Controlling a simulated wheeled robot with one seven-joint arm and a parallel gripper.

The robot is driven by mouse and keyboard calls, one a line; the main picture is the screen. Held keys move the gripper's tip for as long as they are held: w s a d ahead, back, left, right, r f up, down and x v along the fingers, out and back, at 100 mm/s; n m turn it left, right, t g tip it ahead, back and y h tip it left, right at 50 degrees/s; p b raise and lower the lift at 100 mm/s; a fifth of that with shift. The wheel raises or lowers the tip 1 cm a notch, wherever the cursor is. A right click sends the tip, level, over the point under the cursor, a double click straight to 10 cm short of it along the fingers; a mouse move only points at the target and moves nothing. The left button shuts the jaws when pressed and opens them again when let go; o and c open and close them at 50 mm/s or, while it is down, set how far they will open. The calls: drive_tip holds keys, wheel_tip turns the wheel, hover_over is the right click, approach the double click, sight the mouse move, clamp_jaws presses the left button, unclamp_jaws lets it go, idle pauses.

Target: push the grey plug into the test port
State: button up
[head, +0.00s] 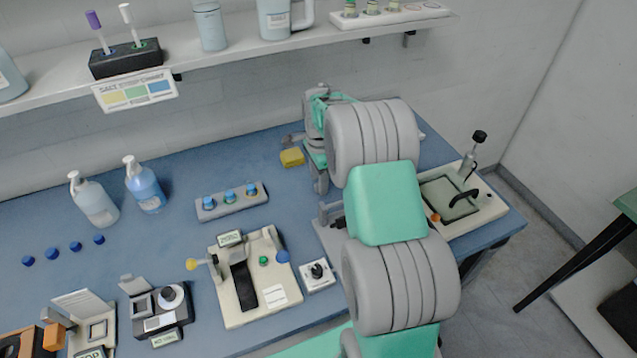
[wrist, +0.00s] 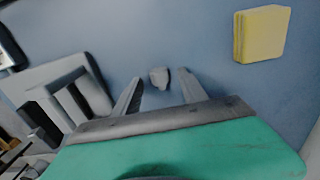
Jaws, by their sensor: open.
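A small grey piece (wrist: 159,79), which looks like the grey plug, is on the blue bench in the wrist view. My gripper (wrist: 161,84) is open, one finger on either side of this piece. I cannot tell whether the fingers touch it or how high they are above the bench. In the head view my gripper (head: 292,139) is mostly hidden behind my arm, near the bench's back. A grey fixture with a raised frame (wrist: 70,88) stands left in the wrist view; its plate (head: 327,238) is partly hidden by my arm. I cannot make out a test port for certain.
A yellow sponge-like block (head: 292,157) lies close to my gripper, also in the wrist view (wrist: 262,34). A grey rack with blue-capped vials (head: 232,203), a beige device (head: 255,280) and a small knob box (head: 317,276) stand nearby. A shelf (head: 235,58) runs above the bench.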

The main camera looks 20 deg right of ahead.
drive_tip(key=shift+a+f, duration=0.1)
drive_tip(key=shift+f, duration=0.65)
clamp_jaws()
